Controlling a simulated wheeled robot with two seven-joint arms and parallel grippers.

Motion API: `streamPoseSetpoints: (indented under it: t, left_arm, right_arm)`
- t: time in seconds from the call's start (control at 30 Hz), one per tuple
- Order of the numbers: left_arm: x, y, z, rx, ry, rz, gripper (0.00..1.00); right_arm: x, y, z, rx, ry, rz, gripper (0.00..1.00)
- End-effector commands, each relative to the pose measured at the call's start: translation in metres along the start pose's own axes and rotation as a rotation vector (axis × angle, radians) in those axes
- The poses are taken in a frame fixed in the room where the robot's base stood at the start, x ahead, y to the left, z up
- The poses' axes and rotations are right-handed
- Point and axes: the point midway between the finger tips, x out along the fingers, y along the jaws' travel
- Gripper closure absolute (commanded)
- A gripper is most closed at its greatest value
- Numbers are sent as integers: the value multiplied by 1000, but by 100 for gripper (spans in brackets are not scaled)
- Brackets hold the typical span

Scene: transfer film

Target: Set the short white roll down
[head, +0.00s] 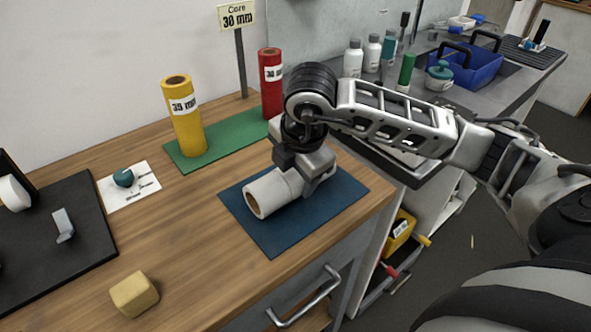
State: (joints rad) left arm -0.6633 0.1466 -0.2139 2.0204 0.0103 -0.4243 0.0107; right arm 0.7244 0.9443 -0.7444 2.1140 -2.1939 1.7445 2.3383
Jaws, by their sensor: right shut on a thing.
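The short white roll (266,195) lies on its side over the blue mat (277,236), its open brown core end facing lower left. It looks to be at or very near the mat's surface; I cannot tell if it touches. My right gripper (308,178) is shut on the roll at its right end, reaching in from the right, and hides that end. My left gripper is not in view.
A yellow roll (184,120) and a red roll (270,85) stand upright on the green mat (228,141) behind, by a sign (237,15) on a post. A tan block (134,294) lies at the front left. A black tray (85,235) is at the left. Bare wood lies between.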

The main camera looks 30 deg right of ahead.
Motion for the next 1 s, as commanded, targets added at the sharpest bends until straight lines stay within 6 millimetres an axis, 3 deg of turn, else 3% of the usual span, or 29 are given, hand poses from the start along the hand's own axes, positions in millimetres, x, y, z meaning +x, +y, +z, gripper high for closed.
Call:
streamPoseSetpoints:
  t: [0.17,0.2,0.27,0.67,1.0]
  left_arm:
    - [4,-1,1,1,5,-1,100]
    - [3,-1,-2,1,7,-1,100]
    - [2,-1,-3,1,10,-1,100]
    - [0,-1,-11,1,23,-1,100]
    - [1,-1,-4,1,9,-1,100]
  right_arm:
    - [4,-1,-1,1,1,2,83]
    - [2,0,0,0,1,0,30]
    - [2,0,0,0,1,0,19]
    - [-9,1,-1,0,3,3,19]
    - [-80,2,-1,-1,3,6,19]
